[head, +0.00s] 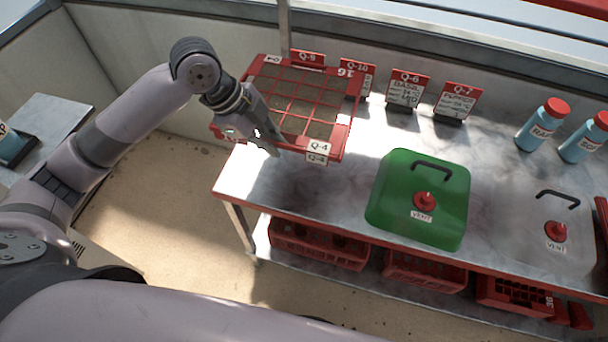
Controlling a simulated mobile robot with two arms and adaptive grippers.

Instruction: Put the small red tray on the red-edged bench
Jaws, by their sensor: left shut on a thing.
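The small red tray (347,128) is divided into dark, soil-filled cells and carries a Q-4 label on its front edge. It is at the left end of the red-edged bench (320,192), partly over the bench top and partly past its left end. My left gripper (265,138) is shut on the tray's left front side, and its fingers hide part of that rim. The tray looks raised above the bench, but I cannot tell its exact height. My right gripper is not in view.
A green vented lid (395,205) and a clear vented lid (520,235) stand on the bench. Label cards (405,90) line its back, with blue bottles (540,128) at right. Red crates (320,247) are on the lower shelf. The bench's front left part is clear.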

